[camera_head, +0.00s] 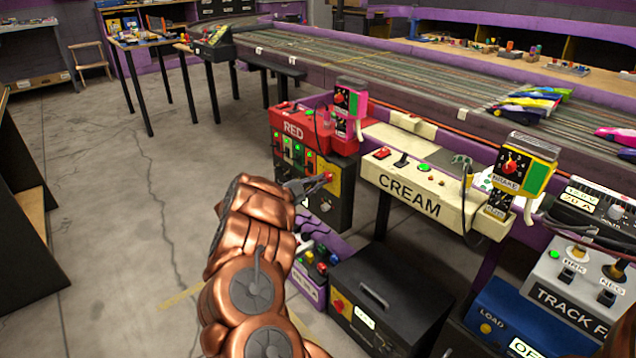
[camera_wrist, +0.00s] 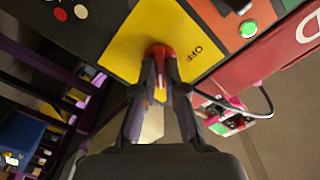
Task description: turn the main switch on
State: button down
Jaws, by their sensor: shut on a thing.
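The main switch has a red knob (camera_wrist: 158,51) on a yellow plate (camera_wrist: 128,38). The word OFF is readable on the plate beside the knob in the wrist view. In the head view the yellow plate (camera_head: 334,191) is on the front of the dark cabinet (camera_head: 340,212) under the red box, and the red knob (camera_head: 328,176) shows at my fingertips. My gripper (camera_wrist: 160,72) is shut on the red knob, with one finger on each side. It also shows in the head view (camera_head: 313,183). The fingers hide part of the knob.
A green lit button (camera_wrist: 248,28) is near the plate. The red box (camera_head: 312,128) sits above, and the cream console (camera_head: 420,185) stands to the right. A black box (camera_head: 390,300) and a purple unit (camera_head: 309,283) are below. The floor at left (camera_head: 120,220) is clear.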

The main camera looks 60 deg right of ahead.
jog(key=c, duration=1.2)
grip_release()
jog(key=shift+s, duration=0.1)
jog(key=shift+c, duration=0.2)
jog(key=shift+a, duration=0.1)
jog(key=v, duration=1.2)
